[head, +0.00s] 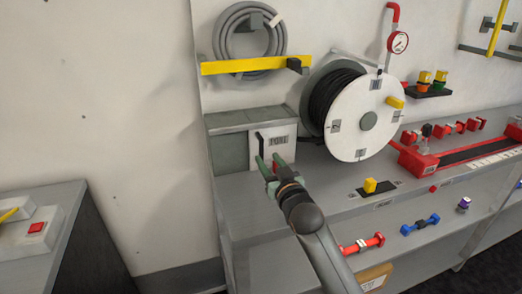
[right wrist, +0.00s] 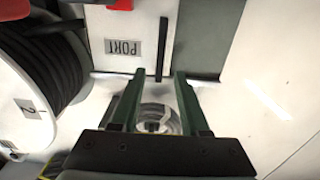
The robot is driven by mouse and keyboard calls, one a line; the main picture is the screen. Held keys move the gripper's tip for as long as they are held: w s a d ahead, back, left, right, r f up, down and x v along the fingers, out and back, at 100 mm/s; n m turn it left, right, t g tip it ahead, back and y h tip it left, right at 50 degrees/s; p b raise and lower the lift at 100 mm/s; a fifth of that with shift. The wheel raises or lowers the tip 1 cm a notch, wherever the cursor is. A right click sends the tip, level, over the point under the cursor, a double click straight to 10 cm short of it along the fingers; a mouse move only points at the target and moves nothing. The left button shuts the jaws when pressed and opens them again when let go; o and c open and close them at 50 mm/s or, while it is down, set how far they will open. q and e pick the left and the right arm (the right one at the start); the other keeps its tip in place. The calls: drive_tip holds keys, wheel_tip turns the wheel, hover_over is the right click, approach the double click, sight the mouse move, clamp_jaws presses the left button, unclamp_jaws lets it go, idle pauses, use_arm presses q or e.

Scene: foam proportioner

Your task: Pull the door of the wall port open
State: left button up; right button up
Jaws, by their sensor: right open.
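The wall port (head: 228,150) is a grey box on the bench against the wall. Its white door (head: 286,152) carries a PORT label and looks shut. A dark upright bar handle (head: 260,144) is on the door's left side. In the right wrist view, the door (right wrist: 112,22) appears upside down, with the handle (right wrist: 163,45) in line with the gap between my fingers. My right gripper (head: 267,165) is open in front of the door's lower part. Its green fingers (right wrist: 160,76) are spread on either side of the handle's line; contact cannot be told. My left gripper is not in view.
A large hose reel (head: 352,135) stands close to the right of the port. A yellow bar (head: 240,67) and a grey hose coil (head: 225,35) hang above it. The wall left of the port is bare.

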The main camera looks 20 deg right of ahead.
sight(262, 150)
drive_tip(key=shift+w+a+b, duration=0.15)
drive_tip(key=shift+w+b, duration=0.15)
drive_tip(key=shift+w, duration=3.1)
clamp_jaws()
drive_tip(key=shift+f, duration=0.1)
